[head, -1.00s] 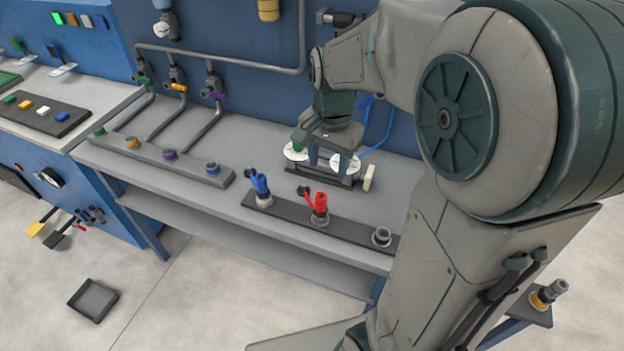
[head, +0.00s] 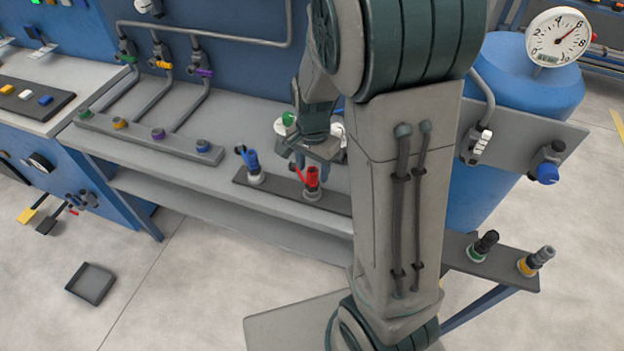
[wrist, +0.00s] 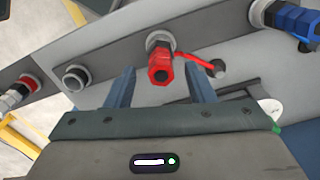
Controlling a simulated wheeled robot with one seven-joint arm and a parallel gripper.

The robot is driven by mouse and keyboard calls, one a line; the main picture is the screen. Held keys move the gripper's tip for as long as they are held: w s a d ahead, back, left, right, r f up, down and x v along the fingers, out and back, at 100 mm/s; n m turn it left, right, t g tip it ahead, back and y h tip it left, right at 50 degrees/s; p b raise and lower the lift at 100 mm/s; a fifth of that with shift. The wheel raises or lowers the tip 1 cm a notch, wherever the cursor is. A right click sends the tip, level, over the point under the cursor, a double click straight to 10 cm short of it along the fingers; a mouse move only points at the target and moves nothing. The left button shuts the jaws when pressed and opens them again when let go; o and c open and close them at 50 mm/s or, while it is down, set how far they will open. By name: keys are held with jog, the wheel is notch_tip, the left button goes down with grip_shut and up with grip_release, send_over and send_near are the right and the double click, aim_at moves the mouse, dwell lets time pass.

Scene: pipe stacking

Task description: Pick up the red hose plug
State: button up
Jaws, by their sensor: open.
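The red hose plug (head: 311,179) stands upright in a socket on the dark strip along the front of the bench, with its red lever sticking out to one side. In the wrist view the red plug (wrist: 162,70) lies between and just beyond the tips of my two blue fingers. My gripper (wrist: 160,82) is open and empty, one finger on each side of the plug, apart from it. In the head view my gripper (head: 300,160) is just above and behind the plug, its fingers partly hidden.
A blue plug (head: 252,164) stands left of the red one on the same strip. An empty socket (wrist: 75,78) and another red-topped fitting (wrist: 18,92) show in the wrist view.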

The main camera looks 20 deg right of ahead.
jog(key=shift+f, duration=1.45)
jog(key=shift+a, duration=0.1)
grip_shut()
jog(key=shift+r, duration=0.15)
jog(key=shift+w+r, duration=0.1)
jog(key=shift+r, duration=0.35)
jog(key=r, duration=0.1)
jog(key=d+r, duration=0.1)
jog(key=r, duration=0.1)
jog(key=shift+r, duration=0.3)
jog(key=s+d+r+b, duration=0.1)
jog(key=s+d+r, duration=0.2)
jog(key=d+r, duration=0.3)
jog(key=d, duration=0.4)
jog(key=shift+s+d+r, duration=0.15)
jog(key=shift+s+r, duration=0.05)
jog(key=shift+r, duration=0.1)
notch_tip(320, 180, up, 8)
jog(key=p, duration=0.6)
